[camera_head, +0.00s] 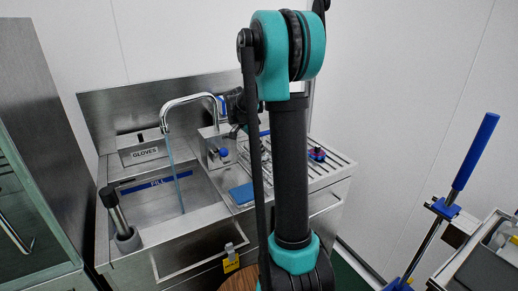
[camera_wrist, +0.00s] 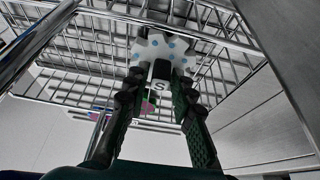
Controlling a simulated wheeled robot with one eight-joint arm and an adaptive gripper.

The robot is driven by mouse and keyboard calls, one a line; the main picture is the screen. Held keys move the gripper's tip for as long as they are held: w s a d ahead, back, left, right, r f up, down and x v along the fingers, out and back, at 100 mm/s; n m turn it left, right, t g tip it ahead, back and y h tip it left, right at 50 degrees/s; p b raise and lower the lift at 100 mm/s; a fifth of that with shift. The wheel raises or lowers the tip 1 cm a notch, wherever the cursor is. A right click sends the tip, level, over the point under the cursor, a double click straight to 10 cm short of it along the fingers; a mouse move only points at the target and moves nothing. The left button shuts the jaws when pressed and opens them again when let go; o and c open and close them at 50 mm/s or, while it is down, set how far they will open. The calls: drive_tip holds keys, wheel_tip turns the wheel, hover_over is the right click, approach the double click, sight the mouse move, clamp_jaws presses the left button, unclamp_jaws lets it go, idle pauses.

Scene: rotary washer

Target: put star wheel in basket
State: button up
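A white star wheel with blue dots (camera_wrist: 155,47) shows in the wrist view, at the tips of my gripper (camera_wrist: 160,77). The two dark fingers stand apart and their tips overlap the wheel's lower edge. A dark part and a light tag marked S (camera_wrist: 160,87) show between the fingers. I cannot tell whether the fingers press on the wheel. Metal wire basketwork (camera_wrist: 75,85) lies behind and around the wheel. In the head view my arm hides much of the work area, and I cannot make out the wheel or basket there.
A steel sink (camera_head: 150,205) with a tall faucet (camera_head: 190,99) stands left of my arm. A ribbed drainboard (camera_head: 335,172) holds a small blue and red item (camera_head: 317,154). A glass-fronted cabinet (camera_head: 30,215) is at far left. A blue-handled lever (camera_head: 474,152) stands at right.

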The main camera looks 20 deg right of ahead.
drive_tip(key=shift+o, duration=0.8)
drive_tip(key=shift+r, duration=0.15)
drive_tip(key=v, duration=1.2)
drive_tip(key=shift+d, duration=0.1)
